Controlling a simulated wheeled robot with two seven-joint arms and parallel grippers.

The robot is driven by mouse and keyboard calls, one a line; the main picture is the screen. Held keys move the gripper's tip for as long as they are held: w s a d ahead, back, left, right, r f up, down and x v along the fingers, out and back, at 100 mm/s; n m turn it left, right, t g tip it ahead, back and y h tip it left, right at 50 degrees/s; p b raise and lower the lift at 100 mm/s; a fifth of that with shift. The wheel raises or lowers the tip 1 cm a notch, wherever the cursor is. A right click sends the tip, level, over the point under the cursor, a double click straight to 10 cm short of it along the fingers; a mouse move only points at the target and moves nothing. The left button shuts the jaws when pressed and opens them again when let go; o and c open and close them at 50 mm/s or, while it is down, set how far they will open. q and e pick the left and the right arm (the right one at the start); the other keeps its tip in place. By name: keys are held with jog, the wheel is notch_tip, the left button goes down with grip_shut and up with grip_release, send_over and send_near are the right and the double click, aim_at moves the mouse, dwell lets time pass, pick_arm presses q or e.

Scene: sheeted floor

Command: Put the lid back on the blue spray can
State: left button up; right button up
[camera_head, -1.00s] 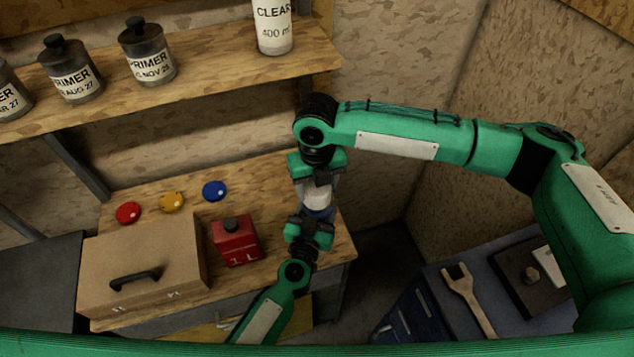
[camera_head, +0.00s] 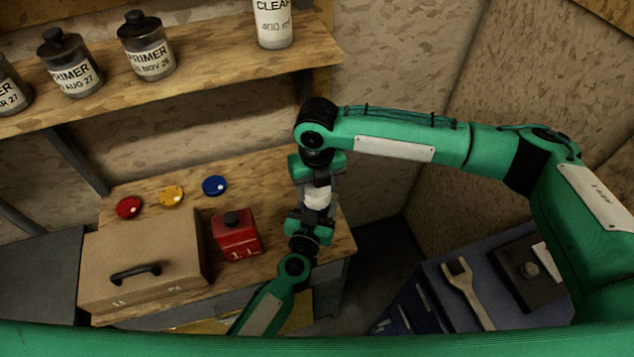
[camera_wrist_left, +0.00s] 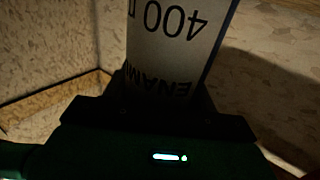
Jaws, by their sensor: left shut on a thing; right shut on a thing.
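A pale spray can (camera_head: 317,196) is held in the air between my two grippers, in front of the table's right end. My left gripper (camera_head: 311,215) is shut on it from below. In the left wrist view the can (camera_wrist_left: 168,45) fills the jaws, with "400" and "ENAM" lettering upside down. My right gripper (camera_head: 317,177) is shut at the can's upper end; its fingertips are mostly hidden.
A red can (camera_head: 237,238) and a brown box (camera_head: 140,255) stand in front. The shelf (camera_head: 215,77) above holds primer bottles and a white can. A wrench (camera_head: 466,292) lies at right.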

jog(key=shift+f, duration=0.65)
dwell(0.4)
jog(key=o, duration=1)
notch_tip(320, 180, up, 8)
jog(key=shift+f, duration=0.25)
pick_arm(q)
jog(key=o, duration=1.4)
jog(key=shift+o, duration=0.2)
